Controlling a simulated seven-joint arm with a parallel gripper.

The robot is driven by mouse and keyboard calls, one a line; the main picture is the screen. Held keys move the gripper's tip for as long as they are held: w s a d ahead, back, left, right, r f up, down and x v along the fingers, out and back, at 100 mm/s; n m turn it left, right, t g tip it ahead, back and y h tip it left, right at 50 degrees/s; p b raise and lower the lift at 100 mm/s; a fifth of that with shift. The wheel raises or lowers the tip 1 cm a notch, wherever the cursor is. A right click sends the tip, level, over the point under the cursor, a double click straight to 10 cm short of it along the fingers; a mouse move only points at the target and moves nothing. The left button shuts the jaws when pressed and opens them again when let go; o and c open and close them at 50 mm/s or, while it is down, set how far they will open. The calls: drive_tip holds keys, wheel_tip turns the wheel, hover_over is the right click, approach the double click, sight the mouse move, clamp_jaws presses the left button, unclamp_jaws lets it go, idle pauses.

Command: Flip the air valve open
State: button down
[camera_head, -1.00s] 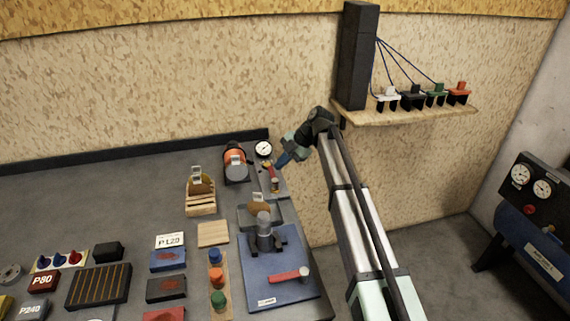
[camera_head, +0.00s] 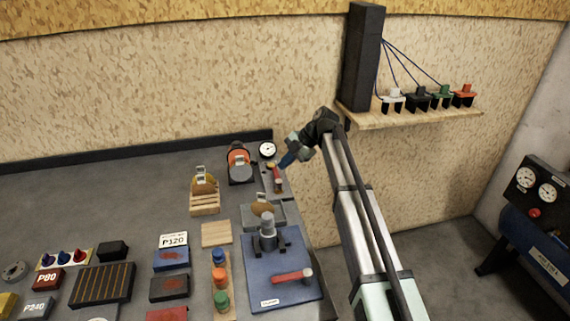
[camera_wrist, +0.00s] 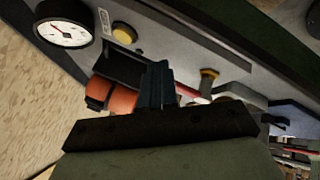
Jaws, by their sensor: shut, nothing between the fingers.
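The air valve appears to be the small fitting with a red lever (camera_head: 272,170) on the panel at the back right of the bench, below a round white gauge. In the wrist view a strip of the red lever (camera_wrist: 187,92) shows just right of my fingers, near a brass stem (camera_wrist: 208,77); the rest is hidden. My gripper (camera_head: 285,161) is shut and empty, close beside the lever at its upper right in the head view. The shut fingers show dark in the wrist view (camera_wrist: 157,82); whether they touch the lever I cannot tell.
The gauge (camera_head: 267,149) stands close by at the back. An orange-and-grey tool (camera_head: 239,166) sits left of the panel. A clamp stand on a blue base (camera_head: 285,268) is nearer the front. A wall shelf (camera_head: 420,111) with coloured blocks hangs at upper right.

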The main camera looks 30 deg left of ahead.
drive_tip(key=w+d+r, duration=0.3)
drive_tip(key=w+r, duration=0.5)
drive_tip(key=shift+w+d, duration=0.15)
drive_tip(key=shift+w, duration=0.05)
idle(0.5)
